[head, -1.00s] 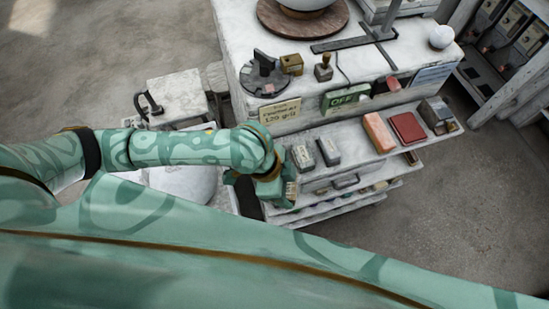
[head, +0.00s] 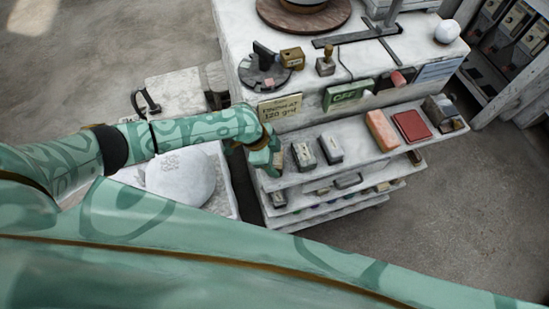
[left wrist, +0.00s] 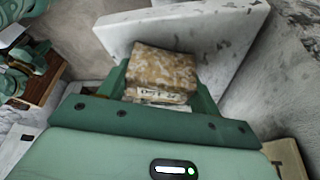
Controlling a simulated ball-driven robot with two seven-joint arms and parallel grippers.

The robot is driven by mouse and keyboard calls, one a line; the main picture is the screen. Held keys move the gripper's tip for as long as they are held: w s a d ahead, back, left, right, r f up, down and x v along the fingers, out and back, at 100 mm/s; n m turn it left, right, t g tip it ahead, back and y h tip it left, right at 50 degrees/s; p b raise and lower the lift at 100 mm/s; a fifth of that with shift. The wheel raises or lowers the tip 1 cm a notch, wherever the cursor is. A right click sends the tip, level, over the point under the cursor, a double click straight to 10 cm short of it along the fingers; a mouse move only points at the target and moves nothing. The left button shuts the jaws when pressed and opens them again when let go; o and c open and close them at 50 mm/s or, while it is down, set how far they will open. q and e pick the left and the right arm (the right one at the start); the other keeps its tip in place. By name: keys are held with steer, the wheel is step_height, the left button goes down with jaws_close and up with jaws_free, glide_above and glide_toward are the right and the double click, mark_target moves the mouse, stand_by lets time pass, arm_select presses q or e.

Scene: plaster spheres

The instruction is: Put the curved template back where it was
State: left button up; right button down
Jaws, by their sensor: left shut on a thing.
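My left gripper (head: 272,163) is at the left end of the upper shelf of the white bench, beside the grey blocks. In the left wrist view my left gripper (left wrist: 165,92) is shut on a mottled tan block (left wrist: 162,68) with a small printed label. I cannot make out a curved template for certain. A dark curved piece (head: 146,101) stands by the low pale block left of the bench, but I cannot tell what it is. My right gripper is not in view.
The upper shelf (head: 355,152) holds two grey blocks (head: 315,152), an orange block (head: 381,130) and a red block (head: 411,125). A grit sign (head: 281,107) and a green panel (head: 349,95) are above. A white sphere (head: 180,178) lies below my left arm.

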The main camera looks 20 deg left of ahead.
arm_select(q)
steer(key=o, duration=1)
steer(key=shift+f, duration=0.1)
steer(key=shift+a+r, duration=0.1)
steer(key=shift+r, duration=0.25)
steer(key=p+v, duration=0.1)
steer(key=v, duration=1)
steer(key=shift+a+r+p, duration=0.15)
steer(key=shift+r+p, duration=0.05)
steer(key=shift+p, duration=0.2)
